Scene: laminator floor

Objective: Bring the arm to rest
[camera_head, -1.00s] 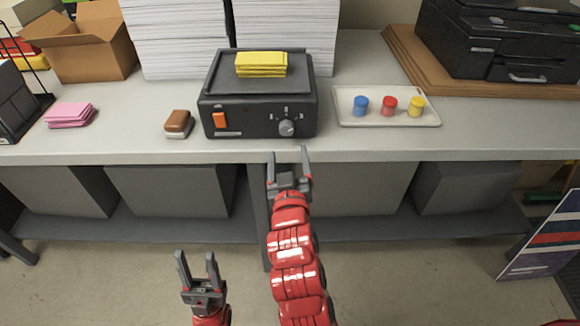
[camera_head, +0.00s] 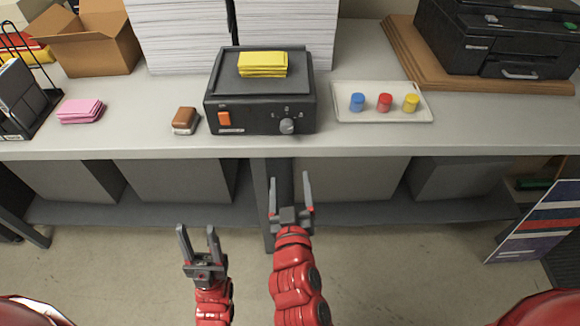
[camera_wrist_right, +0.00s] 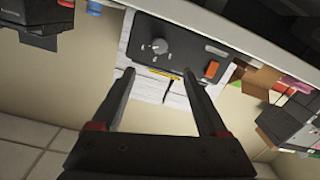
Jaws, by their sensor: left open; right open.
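My right gripper (camera_head: 291,196) is open and empty, in front of the table's front edge and below the laminator. In the right wrist view its two fingers (camera_wrist_right: 162,98) are spread with nothing between them. My left gripper (camera_head: 198,240) is open and empty, lower and further left, over the floor. Both grippers are apart from the table and from everything on it. The black laminator (camera_head: 258,95) stands on the table with an orange switch, a grey knob and a yellow stack (camera_head: 262,65) on top.
The grey table (camera_head: 400,140) runs across the view. A brown-topped block (camera_head: 185,120), pink notes (camera_head: 80,110) and a tray (camera_head: 345,114) with blue, red and yellow pots stand on it. Grey boxes (camera_head: 180,182) sit on the shelf below. Floor in front is clear.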

